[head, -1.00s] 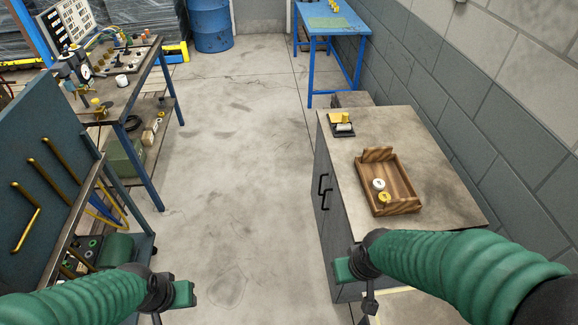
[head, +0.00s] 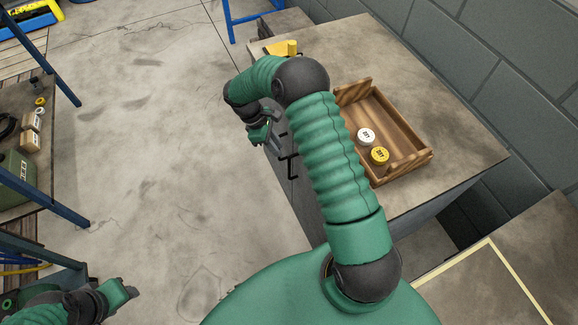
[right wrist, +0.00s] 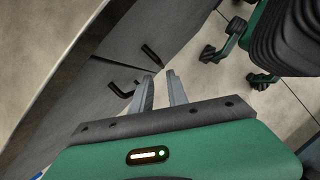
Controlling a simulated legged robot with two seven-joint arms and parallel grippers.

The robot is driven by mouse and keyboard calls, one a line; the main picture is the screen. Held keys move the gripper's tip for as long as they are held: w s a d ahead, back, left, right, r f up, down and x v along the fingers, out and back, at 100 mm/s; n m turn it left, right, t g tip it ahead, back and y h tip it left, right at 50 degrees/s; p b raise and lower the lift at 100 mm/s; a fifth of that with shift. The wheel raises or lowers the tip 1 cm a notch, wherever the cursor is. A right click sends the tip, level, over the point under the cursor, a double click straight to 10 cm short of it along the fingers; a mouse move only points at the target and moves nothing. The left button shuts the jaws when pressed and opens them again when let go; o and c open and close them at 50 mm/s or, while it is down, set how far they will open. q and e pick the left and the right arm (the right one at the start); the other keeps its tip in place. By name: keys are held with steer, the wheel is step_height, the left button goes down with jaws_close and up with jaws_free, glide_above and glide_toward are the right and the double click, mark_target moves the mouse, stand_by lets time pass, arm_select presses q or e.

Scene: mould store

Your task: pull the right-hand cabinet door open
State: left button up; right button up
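The grey cabinet (head: 455,100) stands at the right in the head view, its front facing left. Its doors look shut. The right-hand door's black handle (head: 292,168) shows just below my right gripper (head: 262,130). In the right wrist view, my right gripper (right wrist: 160,80) has its two fingers apart and empty. The right-hand door's handle (right wrist: 150,55) is just beyond the fingertips, and the left-hand door's handle (right wrist: 122,88) is left of them. A dark seam runs between the handles. My left gripper (head: 120,294) is low at the left, away from the cabinet; its finger gap is unclear.
A wooden tray (head: 424,163) on the cabinet top holds a white weight (head: 366,136) and a yellow one (head: 379,155). A yellow item (head: 285,48) lies at the top's far end. The floor (head: 170,150) left of the cabinet is clear. A workbench (head: 50,205) stands far left.

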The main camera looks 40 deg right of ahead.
mark_target(290, 164)
steer(key=b+x, duration=0.1)
steer(key=x, duration=1)
steer(key=shift+w+d+f, duration=0.1)
steer(key=shift+d+f, duration=0.15)
steer(key=shift+f, duration=0.1)
steer(key=shift+a+r, duration=0.1)
steer(key=shift+a, duration=0.15)
steer(key=shift+c, duration=0.4)
jaws_close()
steer(key=shift+d, duration=0.1)
